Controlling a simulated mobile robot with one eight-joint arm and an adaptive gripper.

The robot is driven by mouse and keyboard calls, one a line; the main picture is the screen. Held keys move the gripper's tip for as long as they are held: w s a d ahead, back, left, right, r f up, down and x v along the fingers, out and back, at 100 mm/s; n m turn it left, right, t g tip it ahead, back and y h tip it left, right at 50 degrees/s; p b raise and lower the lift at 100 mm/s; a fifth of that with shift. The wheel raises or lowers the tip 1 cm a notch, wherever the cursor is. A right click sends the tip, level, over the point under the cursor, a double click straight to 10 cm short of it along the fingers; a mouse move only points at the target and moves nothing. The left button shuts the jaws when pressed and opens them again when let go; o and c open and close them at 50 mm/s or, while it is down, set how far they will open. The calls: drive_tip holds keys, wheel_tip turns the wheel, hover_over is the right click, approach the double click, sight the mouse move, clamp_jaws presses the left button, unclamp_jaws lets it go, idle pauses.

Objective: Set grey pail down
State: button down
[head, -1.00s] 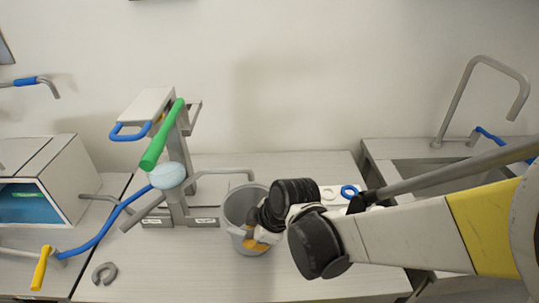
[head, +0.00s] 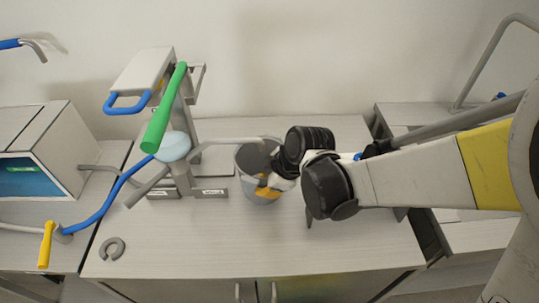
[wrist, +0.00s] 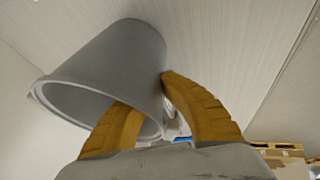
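The grey pail (head: 249,160) is at the middle of the counter, right of the dispensing machine's base, with its opening up. The machine's spout (head: 232,142) reaches across its rim in the head view. My gripper (head: 267,185) is at the pail's right front side. In the wrist view the pail (wrist: 110,60) fills the upper left. One yellow finger of my gripper (wrist: 150,103) is in front of the pail's opening and the other is outside, with the wall between them. I cannot tell whether the pail's bottom touches the counter.
The dispensing machine (head: 181,110) has a green handle (head: 164,108) and a pale blue round part (head: 173,147). A grey ring-shaped piece (head: 112,249) lies at the counter's front left. The counter (head: 200,240) is clear in front of the pail. A sink tap (head: 484,55) stands at right.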

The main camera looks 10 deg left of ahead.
drive_tip(key=c, duration=1.6)
unclamp_jaws()
drive_tip(key=shift+s+a, duration=0.1)
drive_tip(key=shift+r+p, duration=0.25)
drive_tip(key=shift+p, duration=0.05)
drive_tip(key=p+v, duration=0.5)
drive_tip(key=v, duration=0.7)
drive_tip(key=s+d+r+m+t+h, duration=0.1)
drive_tip(key=s+d+r+m, duration=0.1)
drive_tip(key=d+m, duration=0.4)
drive_tip(key=s+d+r+m+t+h, duration=0.2)
drive_tip(key=d+r+m, duration=0.1)
drive_tip(key=d+m, duration=0.4)
drive_tip(key=s+d+r+m+t+h, duration=0.2)
drive_tip(key=d+m, duration=0.4)
drive_tip(key=d, duration=0.6)
drive_tip(key=shift+d+r+m, duration=0.15)
drive_tip(key=shift+r+m, duration=0.05)
drive_tip(key=shift+m, duration=0.2)
